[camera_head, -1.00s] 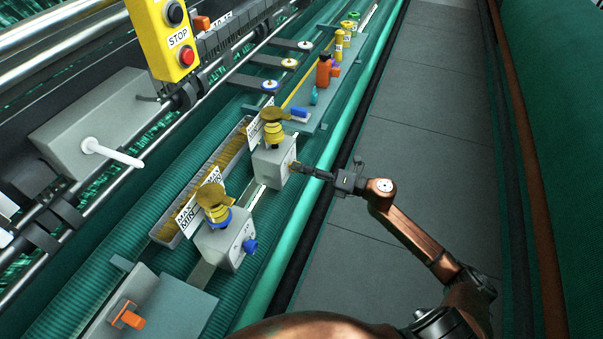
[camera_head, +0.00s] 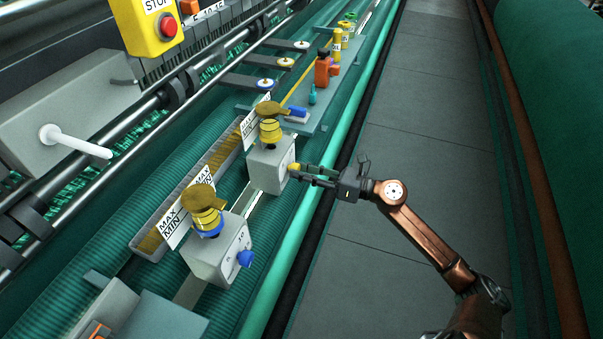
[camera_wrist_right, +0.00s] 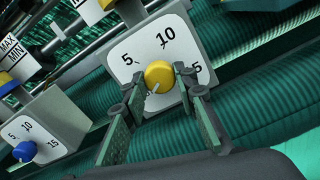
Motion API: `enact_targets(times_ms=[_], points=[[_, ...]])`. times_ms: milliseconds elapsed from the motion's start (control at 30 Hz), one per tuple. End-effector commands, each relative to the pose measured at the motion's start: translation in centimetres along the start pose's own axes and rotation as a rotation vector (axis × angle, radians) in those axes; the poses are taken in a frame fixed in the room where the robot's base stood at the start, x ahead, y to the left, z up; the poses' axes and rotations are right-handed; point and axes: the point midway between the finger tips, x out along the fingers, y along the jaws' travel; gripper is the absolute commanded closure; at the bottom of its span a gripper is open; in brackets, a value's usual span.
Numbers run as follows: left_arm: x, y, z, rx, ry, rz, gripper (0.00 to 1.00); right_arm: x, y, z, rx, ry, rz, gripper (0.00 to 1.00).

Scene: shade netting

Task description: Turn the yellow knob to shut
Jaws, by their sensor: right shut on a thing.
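The yellow knob (camera_head: 293,168) sits on the right-facing side of the farther grey box (camera_head: 268,167). In the right wrist view the yellow knob (camera_wrist_right: 158,75) is on a white dial plate marked 5, 10 and 15. A pale pointer line on it points to the lower left, towards small lettering that I cannot read fully. My right gripper (camera_head: 299,172) reaches it from the right. In the wrist view the right gripper's fingers (camera_wrist_right: 155,92) are shut on the knob, one on each side. My left gripper is not in view.
A nearer grey box (camera_head: 210,258) has a blue knob (camera_head: 245,259). Bottles (camera_head: 322,69) stand on the rail beyond. A yellow stop box (camera_head: 147,24) is at upper left. A green tube (camera_head: 285,247) runs along the rail, with clear floor (camera_head: 400,130) to its right.

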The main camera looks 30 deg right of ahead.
Motion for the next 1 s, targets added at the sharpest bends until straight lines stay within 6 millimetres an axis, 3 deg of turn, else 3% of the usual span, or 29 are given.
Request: enact_targets(times_ms=[533,567,800,1000], points=[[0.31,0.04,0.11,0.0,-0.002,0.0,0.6,-0.03,-0.1,-0.09,-0.026,0.002,-0.002,0.98],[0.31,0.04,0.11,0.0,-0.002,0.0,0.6,-0.03,-0.11,-0.09,-0.026,0.002,-0.002,0.72],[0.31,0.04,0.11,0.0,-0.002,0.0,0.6,-0.01,-0.06,-0.06,-0.025,0.001,-0.001,0.56],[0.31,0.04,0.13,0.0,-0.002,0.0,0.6,0.01,-0.02,-0.04,-0.024,0.001,0.0,0.56]])
